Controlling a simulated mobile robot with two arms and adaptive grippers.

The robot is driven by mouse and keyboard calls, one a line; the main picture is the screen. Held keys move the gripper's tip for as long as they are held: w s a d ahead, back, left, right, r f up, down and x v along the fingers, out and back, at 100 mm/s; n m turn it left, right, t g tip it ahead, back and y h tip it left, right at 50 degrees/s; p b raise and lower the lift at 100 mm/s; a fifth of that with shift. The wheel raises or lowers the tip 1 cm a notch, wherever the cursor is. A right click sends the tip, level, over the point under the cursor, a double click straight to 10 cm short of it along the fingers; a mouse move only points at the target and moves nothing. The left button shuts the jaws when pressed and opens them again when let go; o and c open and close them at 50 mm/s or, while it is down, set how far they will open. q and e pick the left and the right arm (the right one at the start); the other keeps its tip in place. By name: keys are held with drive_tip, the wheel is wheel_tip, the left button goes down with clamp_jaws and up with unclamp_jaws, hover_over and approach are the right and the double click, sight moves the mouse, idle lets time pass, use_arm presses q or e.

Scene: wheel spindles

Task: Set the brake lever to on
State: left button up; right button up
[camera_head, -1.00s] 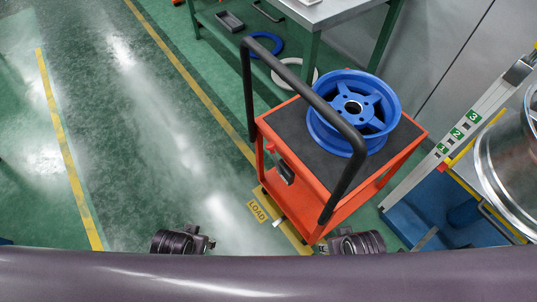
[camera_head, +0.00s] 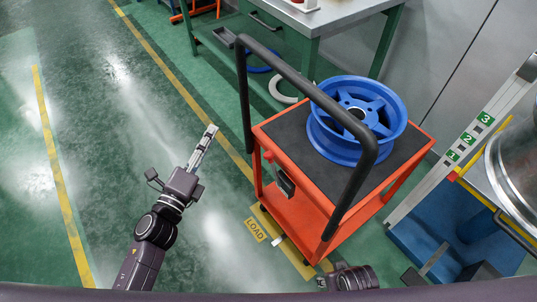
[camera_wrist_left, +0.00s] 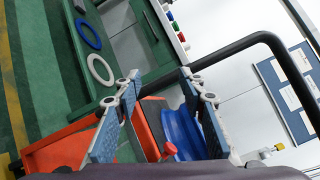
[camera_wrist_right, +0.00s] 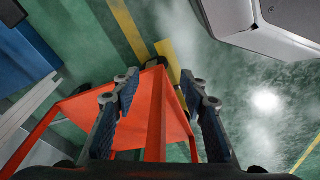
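The orange cart (camera_head: 290,205) has a small dark panel (camera_head: 285,182) on its left end. A red knob (camera_head: 268,156), which looks like the brake lever's end, sits just above the panel; its setting is hard to tell. The red knob also shows low between the fingers in the left wrist view (camera_wrist_left: 170,150). My left gripper (camera_head: 211,131) is left of the cart, apart from the knob, with empty, spread fingers (camera_wrist_left: 160,84). My right gripper is low by the cart's near end, mostly hidden in the head view; its fingers are spread and empty in the right wrist view (camera_wrist_right: 160,86).
A blue wheel (camera_head: 340,148) lies on the cart's dark top. The cart's black handle (camera_head: 305,85) arches above its left end. A grey-topped bench (camera_head: 335,15) stands behind, and a blue platform (camera_head: 430,240) is at right. The green floor on the left is clear.

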sight(269, 154)
use_arm(q)
drive_tip(key=s+d+f+m+g+h, duration=0.3)
drive_tip(key=d+m+h, duration=0.15)
drive_tip(key=m, duration=0.25)
drive_tip(key=s+d+f+m+g+h, duration=0.25)
drive_tip(key=d+m+g+h, duration=0.2)
drive_tip(key=m, duration=0.25)
drive_tip(key=shift+t+y, duration=0.35)
drive_tip(key=shift+y, duration=0.05)
drive_tip(key=x, duration=0.8)
drive_tip(key=shift+s+d+r, duration=0.15)
drive_tip(key=shift+d, duration=0.05)
use_arm(e)
drive_tip(key=s+f, duration=0.4)
drive_tip(key=f, duration=0.3)
drive_tip(key=shift+d+f, duration=0.3)
drive_tip(key=shift+f, duration=0.1)
drive_tip(key=shift+s, duration=0.1)
use_arm(q)
clamp_jaws()
